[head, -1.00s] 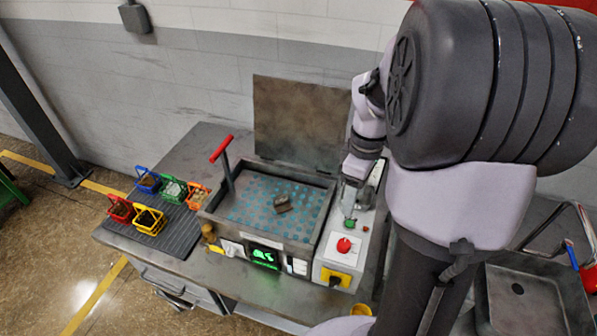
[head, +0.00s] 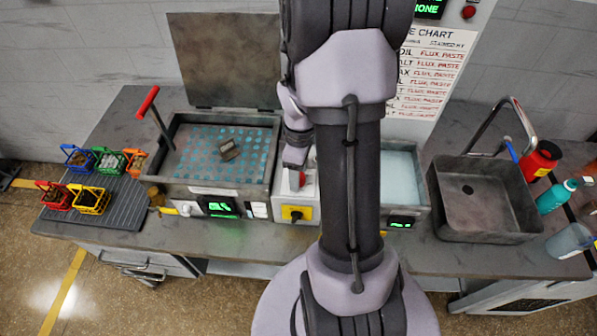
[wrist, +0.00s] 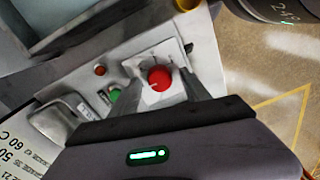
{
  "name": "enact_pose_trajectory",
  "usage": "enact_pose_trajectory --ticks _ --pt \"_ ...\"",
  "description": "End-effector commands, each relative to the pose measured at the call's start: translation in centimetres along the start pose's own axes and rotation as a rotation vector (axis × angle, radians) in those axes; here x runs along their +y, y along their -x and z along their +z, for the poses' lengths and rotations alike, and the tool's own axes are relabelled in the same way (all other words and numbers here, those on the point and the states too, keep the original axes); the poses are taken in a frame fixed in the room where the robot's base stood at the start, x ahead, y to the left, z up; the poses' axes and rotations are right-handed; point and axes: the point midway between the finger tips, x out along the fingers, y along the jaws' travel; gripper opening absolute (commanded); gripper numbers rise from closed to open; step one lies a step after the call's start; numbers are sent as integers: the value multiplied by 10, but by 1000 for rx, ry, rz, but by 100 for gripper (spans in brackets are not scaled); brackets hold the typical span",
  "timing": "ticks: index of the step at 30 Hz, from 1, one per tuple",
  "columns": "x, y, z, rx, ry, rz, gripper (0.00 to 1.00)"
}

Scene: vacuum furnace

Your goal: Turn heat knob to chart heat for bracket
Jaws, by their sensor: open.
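The red heat knob (wrist: 160,78) sits on a white plate on the control panel, with a pale mark on its face. In the wrist view my gripper (wrist: 158,90) is open, with one finger on each side of the knob. I cannot tell whether the fingers touch it. In the head view the knob (head: 298,179) shows as a small red patch below my wrist. A grey-brown metal piece (head: 229,150), possibly the bracket, lies on the teal perforated bed of the left tank (head: 178,186). The wall chart (head: 435,70) is partly covered by my arm.
A green button (wrist: 114,94) is close to the knob. A red T-handle (head: 147,102) stands by the tank. Coloured baskets (head: 90,201) sit at left. A second basin (head: 404,170), a sink (head: 484,200) and bottles (head: 556,195) are at right.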

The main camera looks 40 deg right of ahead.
Motion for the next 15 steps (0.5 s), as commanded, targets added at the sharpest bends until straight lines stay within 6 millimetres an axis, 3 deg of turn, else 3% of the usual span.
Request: enact_pose_trajectory --ticks 2,10,15 --pt "0 0 0 0 0 0 55" --pt "0 0 0 0 0 0 2" --pt "0 1 0 1 -4 0 0"
